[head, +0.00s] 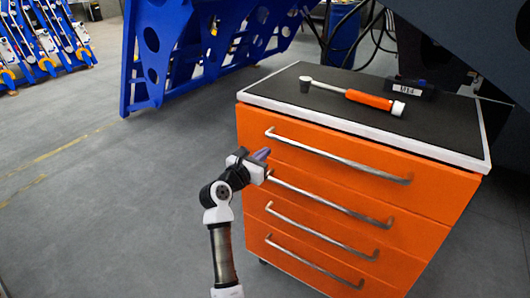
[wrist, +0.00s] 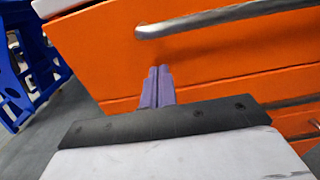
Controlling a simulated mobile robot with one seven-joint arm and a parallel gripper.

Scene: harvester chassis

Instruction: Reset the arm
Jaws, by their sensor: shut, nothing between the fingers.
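My gripper (head: 263,154) is in front of the left part of the orange drawer cabinet (head: 330,164), near the top drawers, in the head view. Its purple fingers are together and hold nothing; they also show in the wrist view (wrist: 158,86), pointing at the orange drawer front (wrist: 110,50). The top drawer's metal handle (head: 335,157) runs to the right of the fingers. In the wrist view this handle (wrist: 220,18) is above and to the right of the fingertips. I cannot tell whether the fingers touch the drawer front.
A torque wrench (head: 360,97) with an orange grip and a dark box labelled M14 (head: 410,88) lie on the cabinet's black top. A blue frame (head: 190,50) stands behind on the left. The grey floor (head: 100,180) at left is clear.

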